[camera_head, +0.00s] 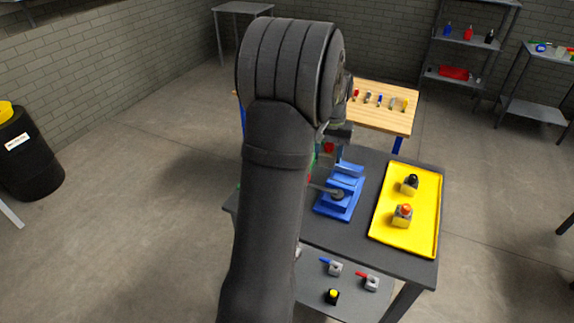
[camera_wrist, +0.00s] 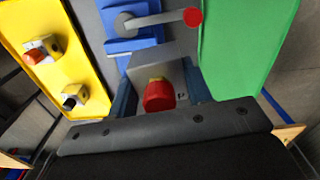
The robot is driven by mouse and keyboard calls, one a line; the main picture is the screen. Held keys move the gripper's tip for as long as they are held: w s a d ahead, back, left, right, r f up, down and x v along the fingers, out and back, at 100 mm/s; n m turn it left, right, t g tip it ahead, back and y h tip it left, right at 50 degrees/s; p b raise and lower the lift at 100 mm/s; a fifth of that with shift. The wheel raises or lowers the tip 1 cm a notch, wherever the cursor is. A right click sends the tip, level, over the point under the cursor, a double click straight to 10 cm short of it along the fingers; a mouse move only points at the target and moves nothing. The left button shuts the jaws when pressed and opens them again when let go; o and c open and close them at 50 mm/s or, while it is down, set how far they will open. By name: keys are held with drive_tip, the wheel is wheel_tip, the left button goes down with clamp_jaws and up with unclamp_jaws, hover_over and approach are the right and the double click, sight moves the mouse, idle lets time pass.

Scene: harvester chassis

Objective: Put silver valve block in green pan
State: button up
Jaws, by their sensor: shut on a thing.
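The silver valve block (camera_wrist: 165,68), with a red knob (camera_wrist: 159,96) on a brass-coloured stem, is between the two jaws of my gripper (camera_wrist: 161,82) in the wrist view. My gripper is shut on it. The green pan (camera_wrist: 243,50) lies just right of the block in that view. In the head view my arm hides nearly all of the pan, and the block shows only as a small red knob (camera_head: 328,147) beside the arm. The block's height above the table cannot be told.
A blue vise (camera_head: 340,198) with a red-tipped bar (camera_wrist: 192,17) stands close to the block. A yellow tray (camera_head: 423,226) holds two blocks, one with an orange button (camera_head: 402,210) and one with a black button (camera_head: 410,180). Several valves lie on the lower shelf (camera_head: 340,300).

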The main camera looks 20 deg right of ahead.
drive_tip(key=w+a+f+n, duration=0.1)
drive_tip(key=w+a, duration=0.3)
drive_tip(key=a, duration=0.5)
drive_tip(key=w+a+f+n, duration=0.1)
drive_tip(key=w+a, duration=0.3)
drive_tip(key=a, duration=0.6)
drive_tip(key=w+a+f+n, duration=0.1)
drive_tip(key=w+a, duration=0.3)
drive_tip(key=a, duration=0.5)
drive_tip(key=s+d+m, duration=0.3)
drive_tip(key=d+m, duration=0.1)
drive_tip(key=d, duration=1.2)
drive_tip(key=shift+m, duration=0.3)
drive_tip(key=f, duration=0.4)
drive_tip(key=d+f, duration=0.1)
drive_tip(key=f, duration=0.1)
drive_tip(key=shift+w, duration=0.1)
drive_tip(key=shift+f, duration=2.3)
drive_tip(key=o, duration=1.2)
drive_tip(key=shift+f, duration=0.15)
